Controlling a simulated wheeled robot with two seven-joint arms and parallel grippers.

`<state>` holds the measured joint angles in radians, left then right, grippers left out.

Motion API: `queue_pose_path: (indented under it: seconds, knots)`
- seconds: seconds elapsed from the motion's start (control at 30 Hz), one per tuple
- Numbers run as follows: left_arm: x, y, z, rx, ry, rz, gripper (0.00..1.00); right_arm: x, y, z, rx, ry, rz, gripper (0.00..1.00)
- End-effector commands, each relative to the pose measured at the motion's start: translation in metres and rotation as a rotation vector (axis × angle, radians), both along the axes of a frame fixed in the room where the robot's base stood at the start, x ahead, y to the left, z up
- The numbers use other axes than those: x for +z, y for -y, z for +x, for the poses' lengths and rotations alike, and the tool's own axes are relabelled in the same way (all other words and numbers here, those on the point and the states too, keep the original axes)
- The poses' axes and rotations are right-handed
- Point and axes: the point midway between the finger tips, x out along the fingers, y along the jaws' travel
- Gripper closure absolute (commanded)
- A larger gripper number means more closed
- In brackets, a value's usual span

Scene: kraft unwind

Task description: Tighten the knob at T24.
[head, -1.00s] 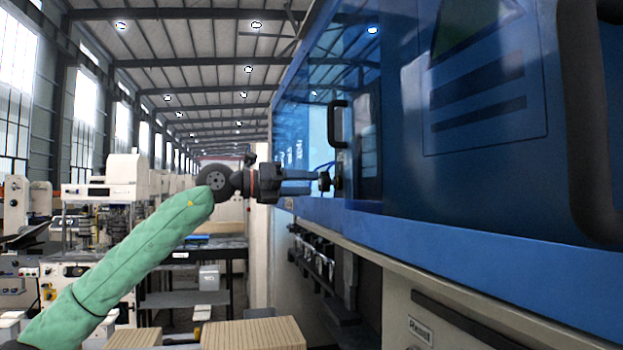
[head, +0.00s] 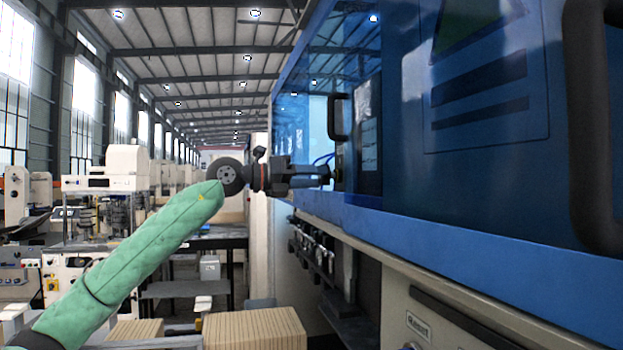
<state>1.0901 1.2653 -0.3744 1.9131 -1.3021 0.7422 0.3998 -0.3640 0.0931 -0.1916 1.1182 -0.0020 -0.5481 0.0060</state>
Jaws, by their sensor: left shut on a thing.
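My left gripper (head: 318,177) reaches in from the left on my green-sleeved arm. Its fingers point right, toward the blue machine (head: 450,228). They are shut on a small dark knob (head: 337,176) at the machine's face, below and beside a black door handle (head: 338,117). The knob is small and partly hidden by the fingers, and I cannot read a T24 label. My right gripper is not in view.
A large black handle (head: 592,120) stands out from the machine at the right. Stacked kraft-coloured blocks (head: 254,329) lie low in front. A dark bench (head: 185,290) and white machines (head: 105,185) stand at the left. The air left of the machine is open.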

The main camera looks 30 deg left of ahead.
Motion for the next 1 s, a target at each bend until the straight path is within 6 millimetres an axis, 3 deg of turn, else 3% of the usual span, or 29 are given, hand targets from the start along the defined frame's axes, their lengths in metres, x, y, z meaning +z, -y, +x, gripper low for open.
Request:
queue_pose_path:
  seconds: [0.23,0.33,1.0]
  knots:
    - [-0.002,0.0,0.001,0.0,0.045,0.051,0.78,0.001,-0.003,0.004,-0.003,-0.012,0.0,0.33]
    - [-0.003,0.0,0.001,0.0,0.083,0.096,0.78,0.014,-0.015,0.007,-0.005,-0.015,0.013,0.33]
    - [-0.003,-0.003,0.002,0.0,0.48,0.56,0.78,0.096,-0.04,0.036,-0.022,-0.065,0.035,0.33]
